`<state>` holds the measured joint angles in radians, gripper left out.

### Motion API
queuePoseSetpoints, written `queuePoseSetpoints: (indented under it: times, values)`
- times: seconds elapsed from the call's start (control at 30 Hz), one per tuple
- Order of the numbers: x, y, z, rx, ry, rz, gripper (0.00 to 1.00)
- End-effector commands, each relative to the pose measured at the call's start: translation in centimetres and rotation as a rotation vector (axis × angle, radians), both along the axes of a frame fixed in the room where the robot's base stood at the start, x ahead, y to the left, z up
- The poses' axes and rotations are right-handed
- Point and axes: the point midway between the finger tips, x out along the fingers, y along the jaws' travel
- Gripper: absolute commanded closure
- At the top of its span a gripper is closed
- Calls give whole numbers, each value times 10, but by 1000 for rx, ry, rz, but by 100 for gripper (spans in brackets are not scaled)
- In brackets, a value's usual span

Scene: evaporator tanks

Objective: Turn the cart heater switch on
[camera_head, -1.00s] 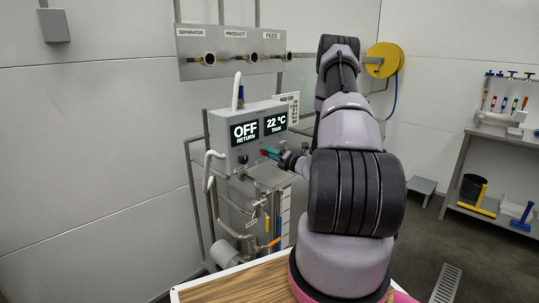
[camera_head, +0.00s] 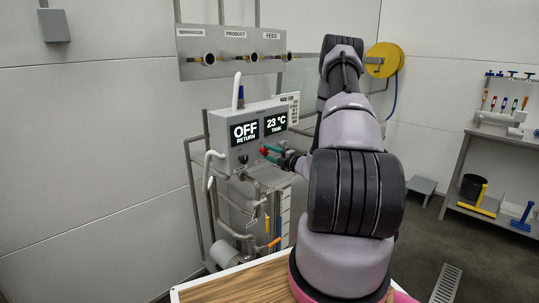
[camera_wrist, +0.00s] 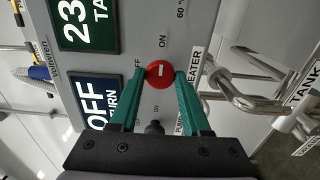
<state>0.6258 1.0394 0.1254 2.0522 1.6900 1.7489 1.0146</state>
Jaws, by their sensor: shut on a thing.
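The heater switch is a round red knob (camera_wrist: 160,74) with a short white mark, on the grey control box (camera_head: 219,132). ON and OFF lettering stands beside it, and a partly covered label ends in "EATER". My gripper (camera_wrist: 161,76) has green fingers on either side of the red knob and is shut on it. In the head view the red knob (camera_head: 264,151) shows at the tips of my gripper (camera_head: 268,154). The box's displays read OFF RETURN (camera_head: 244,132) and 23 °C TANK (camera_head: 275,123).
A black knob (camera_wrist: 154,128) sits close by, between the fingers' bases. Bent metal pipes (camera_wrist: 245,95) run beside the panel. A valve panel (camera_head: 232,50) hangs above the box. A shelf bench (camera_head: 465,207) stands at the right.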

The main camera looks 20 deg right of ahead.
Motion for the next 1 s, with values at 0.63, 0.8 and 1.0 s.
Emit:
queuePoseSetpoints:
  times: [0.63, 0.8, 1.0]
  values:
    - [-1, -1, -1, 8, 5, -2, 24]
    - [0, -1, -1, 8, 4, -1, 24]
    - [-14, -7, -1, 9, 5, -3, 24]
